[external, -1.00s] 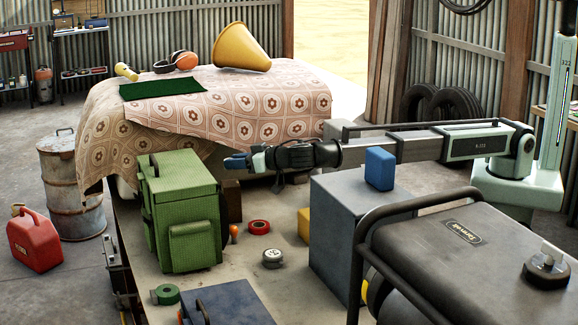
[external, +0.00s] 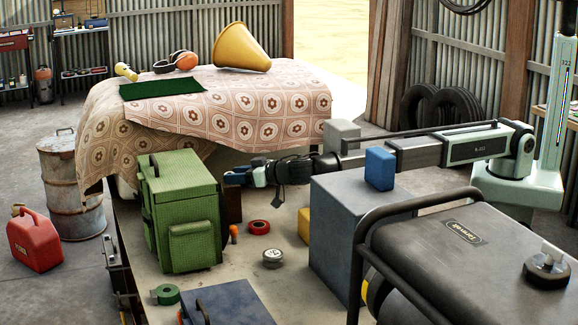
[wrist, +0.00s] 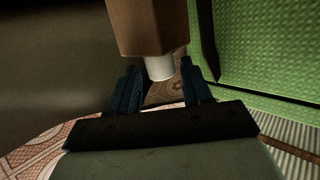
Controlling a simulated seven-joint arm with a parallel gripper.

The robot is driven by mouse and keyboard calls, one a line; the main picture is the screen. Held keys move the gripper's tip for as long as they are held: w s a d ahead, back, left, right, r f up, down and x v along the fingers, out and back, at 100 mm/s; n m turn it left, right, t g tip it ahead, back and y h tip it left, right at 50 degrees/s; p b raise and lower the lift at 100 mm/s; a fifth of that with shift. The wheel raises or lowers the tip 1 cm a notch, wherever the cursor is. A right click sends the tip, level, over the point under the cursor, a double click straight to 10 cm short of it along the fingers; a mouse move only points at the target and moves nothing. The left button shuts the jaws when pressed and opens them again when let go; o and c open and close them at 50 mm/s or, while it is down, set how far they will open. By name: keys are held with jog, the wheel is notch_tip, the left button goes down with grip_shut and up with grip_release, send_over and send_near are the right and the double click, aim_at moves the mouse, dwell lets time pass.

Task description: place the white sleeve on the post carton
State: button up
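In the wrist view, a short white cylinder, the white sleeve (wrist: 159,68), shows between my fingertips and adjoins the end of a brown carton. That carton, which looks like the post carton (wrist: 147,24), fills the top centre of that view. In the external view the carton (external: 233,203) stands just right of the green box, which partly hides it. My gripper (wrist: 160,72) is open, with its blue fingers on either side of the sleeve and gaps showing. In the external view my gripper (external: 236,178) is just above the carton; I cannot make out the sleeve there.
The green box (external: 185,215) stands close beside my gripper. The cloth-covered table (external: 230,105) is behind. Red tape (external: 259,227) and a white tin (external: 272,258) lie nearby.

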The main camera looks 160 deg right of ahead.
jog(key=shift+o, duration=0.7)
jog(key=shift+a+r, duration=0.15)
jog(key=shift+r, duration=0.05)
jog(key=v, duration=1.1)
jog(key=shift+a, duration=0.35)
jog(key=shift+w+r, duration=0.1)
jog(key=shift+r, duration=0.05)
